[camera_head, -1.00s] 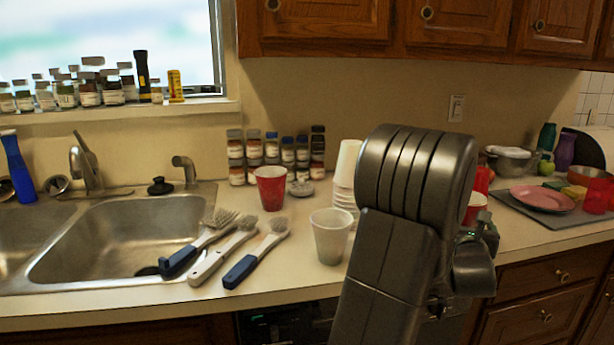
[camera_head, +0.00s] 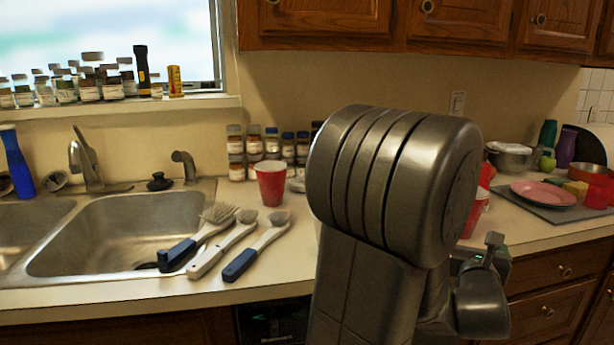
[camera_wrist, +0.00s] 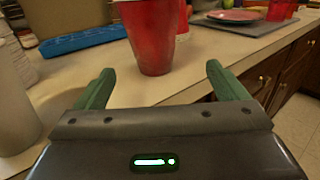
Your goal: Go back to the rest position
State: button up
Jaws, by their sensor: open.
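My gripper (camera_wrist: 158,68) is open and empty, its two green fingers spread wide above the counter edge in the wrist view. A red cup (camera_wrist: 152,38) stands on the counter just beyond the fingers, apart from them, with its top cut off by the frame. In the head view my folded arm fills the middle right and hides most of the gripper. The red cup (camera_head: 474,215) shows only partly there, beside my arm.
On the counter lie several brushes (camera_head: 206,236) by the sink (camera_head: 110,232), with another red cup (camera_head: 270,186) and jars behind. A grey mat (camera_head: 548,213) with a pink plate (camera_head: 543,195) is at right. A white cup (camera_wrist: 12,105) stands left of the gripper.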

jog(key=x, duration=0.3)
jog(key=p+x, duration=0.1)
jog(key=x, duration=0.3)
jog(key=p+x, duration=0.1)
jog(key=x, duration=0.3)
jog(key=shift+w+d+r, duration=0.1)
jog(key=shift+w+r, duration=0.1)
jog(key=shift+r, duration=0.1)
jog(key=r+p, duration=0.1)
jog(key=p, duration=0.1)
jog(key=shift+s+r+p, duration=0.15)
jog(key=shift+p, duration=0.15)
jog(key=shift+r+p, duration=0.45)
jog(key=shift+p, duration=0.3)
